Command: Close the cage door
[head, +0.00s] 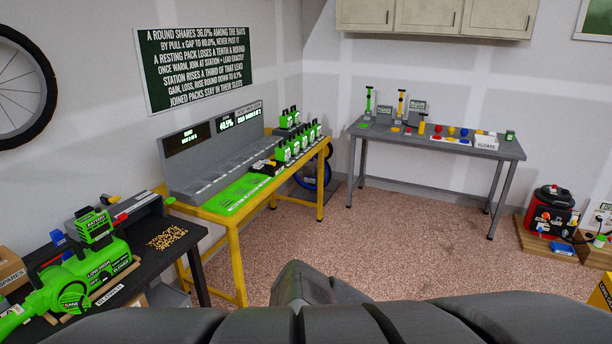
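A green and black blower (92,264) lies on the dark table at the left, with a battery pack on top. A round part on its near side (72,296) carries a small label that seems to read "CAGE". It is too small to tell whether a door there is open or shut. No other cage door stands out in the head view. Dark grey parts of my own body and arm fill the bottom of the view. My gripper's fingers do not show.
The dark table (185,242) also holds scattered tan pellets (167,238) and a grey box. A yellow-framed bench (240,200) with green packs stands behind it. A grey table (440,143) stands at the back right. The speckled floor (400,240) between is clear.

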